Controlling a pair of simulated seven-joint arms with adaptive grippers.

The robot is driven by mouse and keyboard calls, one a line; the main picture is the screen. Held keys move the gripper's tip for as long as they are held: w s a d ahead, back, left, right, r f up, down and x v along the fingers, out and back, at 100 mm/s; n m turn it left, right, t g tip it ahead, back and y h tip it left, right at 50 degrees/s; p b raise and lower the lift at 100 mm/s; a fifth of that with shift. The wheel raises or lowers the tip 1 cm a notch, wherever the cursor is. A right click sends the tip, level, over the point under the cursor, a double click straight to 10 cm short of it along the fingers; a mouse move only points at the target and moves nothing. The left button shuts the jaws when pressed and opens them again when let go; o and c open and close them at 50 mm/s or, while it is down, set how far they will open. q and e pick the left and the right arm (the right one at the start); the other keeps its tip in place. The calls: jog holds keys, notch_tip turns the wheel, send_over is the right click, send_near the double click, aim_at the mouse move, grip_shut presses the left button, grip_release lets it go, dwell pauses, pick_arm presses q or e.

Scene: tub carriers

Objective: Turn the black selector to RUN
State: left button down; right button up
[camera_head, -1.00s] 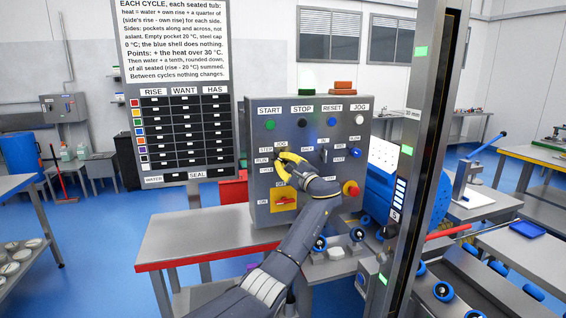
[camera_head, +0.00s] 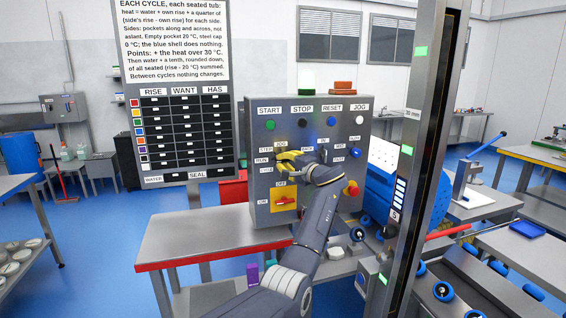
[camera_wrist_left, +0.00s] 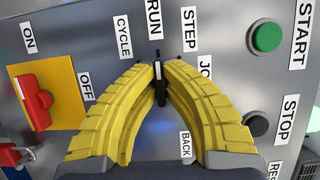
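My left gripper (camera_head: 279,157) is at the left part of the grey control panel (camera_head: 338,213). In the left wrist view its yellow fingers (camera_wrist_left: 161,72) close from both sides on the black selector (camera_wrist_left: 160,88). The selector's slim handle, with a pale mark near its end, lines up with the RUN label (camera_wrist_left: 154,18). The STEP label (camera_wrist_left: 190,29) and CYCLE label (camera_wrist_left: 123,36) lie to either side of that line. The fingers mostly hide the selector in the head view. My right gripper is not in view.
A red switch on a yellow plate (camera_head: 285,201) sits below the gripper. Green START (camera_head: 270,125) and black STOP (camera_head: 302,123) buttons are above. A red knob (camera_head: 351,188) is at the lower right. A grey post (camera_head: 422,130) stands right of the panel.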

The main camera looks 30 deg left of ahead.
pick_arm(q)
jog(key=shift+a, duration=0.1)
dwell(0.3)
jog(key=c, duration=1.4)
grip_release()
jog(key=shift+c, duration=0.2)
jog(key=v, duration=1.2)
